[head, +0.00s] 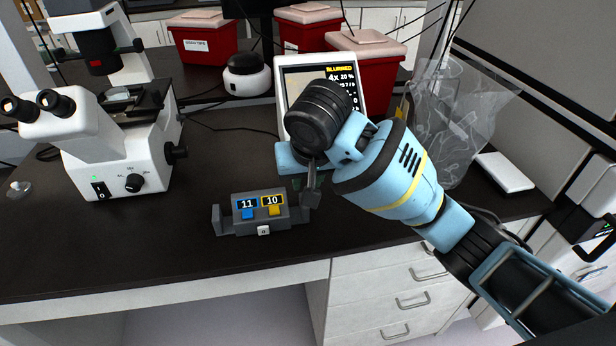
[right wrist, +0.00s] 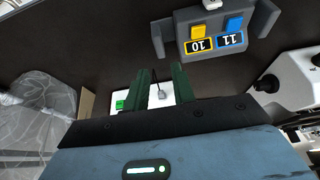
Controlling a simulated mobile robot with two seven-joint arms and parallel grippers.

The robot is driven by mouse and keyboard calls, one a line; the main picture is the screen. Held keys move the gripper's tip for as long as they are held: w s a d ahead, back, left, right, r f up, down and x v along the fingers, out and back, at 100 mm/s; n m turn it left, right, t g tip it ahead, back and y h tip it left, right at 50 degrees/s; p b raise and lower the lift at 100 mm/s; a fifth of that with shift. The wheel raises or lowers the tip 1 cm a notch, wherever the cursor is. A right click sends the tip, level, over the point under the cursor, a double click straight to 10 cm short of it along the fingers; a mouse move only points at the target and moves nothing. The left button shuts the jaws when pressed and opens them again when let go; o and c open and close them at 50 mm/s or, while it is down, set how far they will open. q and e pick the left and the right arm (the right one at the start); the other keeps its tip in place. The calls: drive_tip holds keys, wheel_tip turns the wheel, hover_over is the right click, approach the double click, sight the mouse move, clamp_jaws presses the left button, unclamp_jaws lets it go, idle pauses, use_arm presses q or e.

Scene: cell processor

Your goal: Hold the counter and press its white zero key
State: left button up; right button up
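The grey counter (head: 240,227) sits on the dark bench, showing 11 on a blue-framed display and 10 on a yellow-framed one. A blue key and a yellow key are below the displays, and the white zero key (head: 263,230) is on its front face. My right gripper (head: 312,188) is above the counter's right end, pointing down. In the right wrist view, its two green fingers (right wrist: 160,72) are apart with nothing held between them. The counter (right wrist: 215,43) appears upside down beyond the fingertips, with the white key (right wrist: 212,4) at the top edge. My left gripper is not in view.
A white microscope (head: 125,160) stands left of the counter. A screen device (head: 290,68) stands behind my right gripper, with red bins (head: 203,42) further back. A clear bag (head: 455,110) is at the right. The bench front left of the counter is clear.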

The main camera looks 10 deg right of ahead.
drive_tip(key=x, duration=1.1)
drive_tip(key=shift+f, duration=0.4)
clamp_jaws()
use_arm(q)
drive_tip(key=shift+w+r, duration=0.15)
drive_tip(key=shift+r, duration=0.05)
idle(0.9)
use_arm(e)
drive_tip(key=shift+f, duration=0.15)
idle(0.5)
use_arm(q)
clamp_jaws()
use_arm(e)
drive_tip(key=shift+f, duration=0.1)
